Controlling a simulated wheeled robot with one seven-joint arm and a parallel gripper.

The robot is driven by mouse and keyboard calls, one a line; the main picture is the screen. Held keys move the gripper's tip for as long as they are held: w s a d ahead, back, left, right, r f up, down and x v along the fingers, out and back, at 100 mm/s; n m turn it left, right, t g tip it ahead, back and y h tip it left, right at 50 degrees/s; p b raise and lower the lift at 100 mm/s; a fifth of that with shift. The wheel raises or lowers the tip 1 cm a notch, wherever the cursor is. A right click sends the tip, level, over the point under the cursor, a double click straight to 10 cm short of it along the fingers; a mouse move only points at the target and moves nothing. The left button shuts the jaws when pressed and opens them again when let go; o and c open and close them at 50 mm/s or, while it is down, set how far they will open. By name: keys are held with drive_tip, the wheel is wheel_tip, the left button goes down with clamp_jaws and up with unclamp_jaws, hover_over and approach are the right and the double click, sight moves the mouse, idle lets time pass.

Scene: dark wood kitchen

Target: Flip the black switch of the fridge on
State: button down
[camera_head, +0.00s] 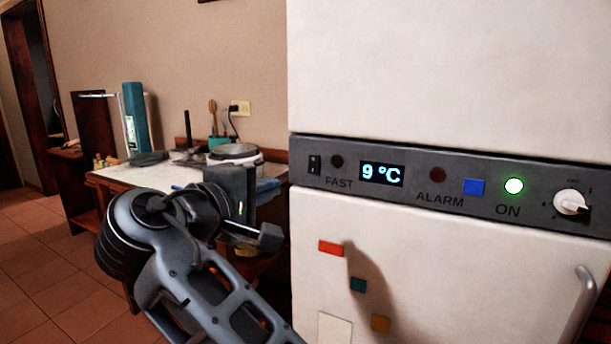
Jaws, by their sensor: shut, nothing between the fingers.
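The black switch (314,164) is a small rocker at the left end of the grey control panel (400,192) on the white fridge (450,70). A dark round lamp (337,161) sits beside it, above the word FAST. My gripper (270,238) is shut and empty, below and left of the switch and apart from it in the picture. My arm hides part of the scene behind it. The rocker is too small to tell which way it is tilted.
The panel also has a display (382,174) reading 9 °C, a dark ALARM lamp (438,175), a blue square (474,187), a lit green ON lamp (514,186) and a white knob (570,202). A cluttered table (130,175) stands left, behind my arm. Floor shows at left.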

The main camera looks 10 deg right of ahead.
sight(312, 172)
idle(0.3)
drive_tip(key=p+x, duration=0.1)
drive_tip(key=x, duration=1.3)
drive_tip(key=shift+w+d+f, duration=0.15)
drive_tip(key=shift+d, duration=0.05)
drive_tip(key=shift+a, duration=0.1)
